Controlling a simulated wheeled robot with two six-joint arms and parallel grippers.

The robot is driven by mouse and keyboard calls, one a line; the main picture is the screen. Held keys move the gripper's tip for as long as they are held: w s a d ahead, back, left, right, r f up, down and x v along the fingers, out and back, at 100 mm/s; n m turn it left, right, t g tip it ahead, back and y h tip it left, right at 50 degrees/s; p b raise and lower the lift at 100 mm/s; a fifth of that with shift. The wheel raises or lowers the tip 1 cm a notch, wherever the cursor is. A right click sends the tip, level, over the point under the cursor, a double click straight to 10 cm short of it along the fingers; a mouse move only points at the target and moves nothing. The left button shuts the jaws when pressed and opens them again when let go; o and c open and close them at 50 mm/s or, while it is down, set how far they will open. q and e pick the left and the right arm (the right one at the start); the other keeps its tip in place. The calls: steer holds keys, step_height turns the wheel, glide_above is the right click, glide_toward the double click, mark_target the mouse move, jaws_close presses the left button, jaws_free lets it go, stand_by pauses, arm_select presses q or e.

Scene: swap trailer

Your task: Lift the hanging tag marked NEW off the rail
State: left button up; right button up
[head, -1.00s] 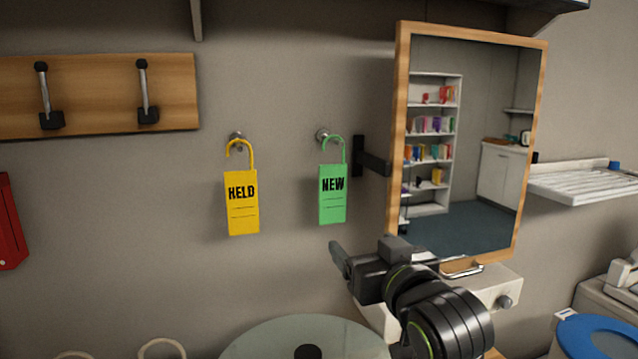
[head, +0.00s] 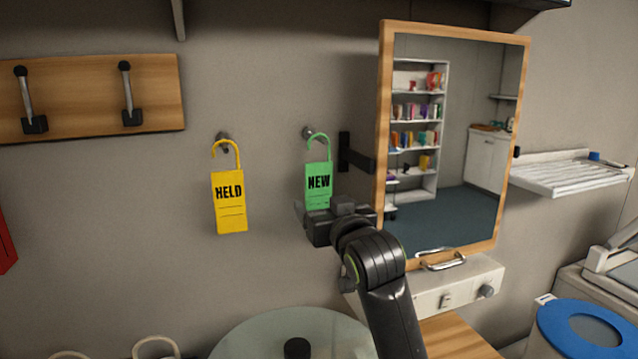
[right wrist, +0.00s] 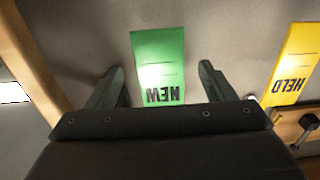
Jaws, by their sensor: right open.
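The green tag marked NEW (head: 318,180) hangs by its hook from a round metal peg (head: 308,132) on the wall. My right gripper (head: 305,208) is at the tag's lower part in the head view, hiding its bottom edge. In the right wrist view the green tag (right wrist: 158,65) shows upside down between the two spread fingers (right wrist: 162,85), with a gap on each side. The right gripper is open and holds nothing. A yellow tag marked HELD (head: 229,200) hangs on another peg to the left. My left gripper is not in view.
A wood-framed mirror (head: 384,120) on a dark wall bracket (head: 355,158) stands close to the right of the green tag. A hook board (head: 80,95) is at upper left. A round glass top (head: 250,335) lies below. The wall between the tags is clear.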

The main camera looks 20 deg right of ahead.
mark_target(319, 198)
steer(key=shift+w+r, duration=0.1)
steer(key=shift+w, duration=0.4)
steer(key=w+p, duration=0.2)
steer(key=w, duration=0.1)
steer(key=shift+w, duration=0.4)
steer(key=shift+w+a+p, duration=0.1)
steer(key=shift+w+p, duration=0.2)
steer(key=shift+w, duration=0.05)
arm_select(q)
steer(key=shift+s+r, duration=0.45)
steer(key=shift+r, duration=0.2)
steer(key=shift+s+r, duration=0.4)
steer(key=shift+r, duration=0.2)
arm_select(e)
steer(key=c, duration=1)
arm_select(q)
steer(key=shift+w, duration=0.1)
arm_select(e)
steer(key=shift+c, duration=0.2)
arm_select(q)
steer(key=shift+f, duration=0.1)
arm_select(e)
steer(key=shift+r, duration=0.15)
